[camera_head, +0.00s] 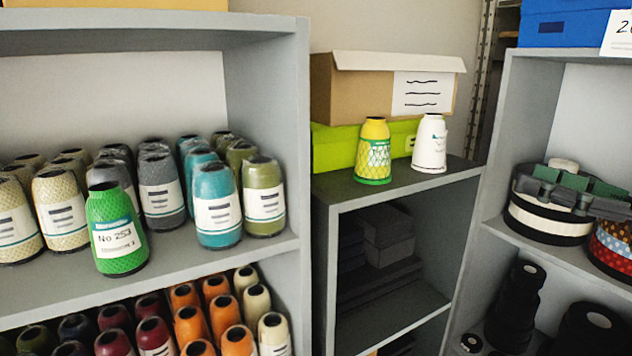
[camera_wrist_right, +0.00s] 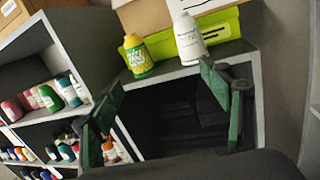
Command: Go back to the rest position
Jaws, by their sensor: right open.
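My right gripper (camera_head: 575,188) is at the right of the head view, with its dark green finger pads in front of the right-hand shelf. In the right wrist view the right gripper (camera_wrist_right: 162,88) shows its two fingers spread wide with nothing between them. My left gripper is not in view. A yellow-green netted cone (camera_head: 374,152) and a white cone (camera_head: 430,143) stand upright, side by side, on the middle cabinet top (camera_head: 390,188). The yellow cone (camera_wrist_right: 138,57) and the white cone (camera_wrist_right: 188,40) also show beyond the fingers in the right wrist view.
A bright green labelled cone (camera_head: 115,228) stands at the front of the left shelf (camera_head: 200,285), before rows of other cones. A cardboard box (camera_head: 345,85) sits on a lime box (camera_head: 333,148) behind the pair. Wide rolls (camera_head: 548,222) fill the right shelf.

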